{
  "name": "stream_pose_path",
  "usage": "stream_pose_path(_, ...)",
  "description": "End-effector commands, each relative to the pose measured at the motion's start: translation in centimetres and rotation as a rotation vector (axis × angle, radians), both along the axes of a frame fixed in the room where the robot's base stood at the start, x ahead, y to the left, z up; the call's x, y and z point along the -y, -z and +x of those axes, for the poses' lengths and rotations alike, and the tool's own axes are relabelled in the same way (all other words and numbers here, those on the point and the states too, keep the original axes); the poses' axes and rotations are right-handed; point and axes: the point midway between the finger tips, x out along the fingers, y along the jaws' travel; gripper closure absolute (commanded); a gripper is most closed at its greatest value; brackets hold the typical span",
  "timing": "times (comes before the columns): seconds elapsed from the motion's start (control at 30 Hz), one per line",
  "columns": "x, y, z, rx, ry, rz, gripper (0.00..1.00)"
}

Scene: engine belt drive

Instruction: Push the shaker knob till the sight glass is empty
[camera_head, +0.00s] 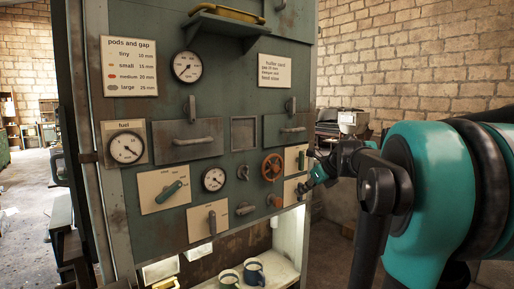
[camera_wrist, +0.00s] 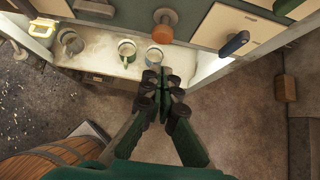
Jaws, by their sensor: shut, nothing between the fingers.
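An orange-brown knob (camera_head: 274,201), which may be the shaker knob, sticks out of the lower right of the green machine front. It also shows at the top of the wrist view (camera_wrist: 161,33). My gripper (camera_wrist: 165,84) is shut and empty, with its tips below the knob in the wrist view and apart from it. In the head view my gripper (camera_head: 306,187) is at the machine's right edge, partly over the small cream panel there. A dark framed window (camera_head: 244,133) sits mid-panel; I cannot tell if it is the sight glass, or its level.
A red handwheel (camera_head: 272,167) is above the knob. A blue handle (camera_wrist: 235,43) is right of the knob in the wrist view. Mugs (camera_head: 254,272) stand on the lit shelf below.

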Motion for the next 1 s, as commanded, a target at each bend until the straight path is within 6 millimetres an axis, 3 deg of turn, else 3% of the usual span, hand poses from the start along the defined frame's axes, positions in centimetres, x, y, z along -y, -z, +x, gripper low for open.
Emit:
stream_pose_path(0.27,0.0,0.0,-0.1,0.0,0.0,0.0,1.0)
stream_pose_path(0.53,1.6,-0.1,-2.2,0.001,0.001,0.001,1.0)
stream_pose_path(0.83,1.4,0.0,-2.0,0.001,-0.001,0.001,1.0)
stream_pose_path(1.0,0.8,1.1,-1.1,0.001,-0.003,0.001,1.0)
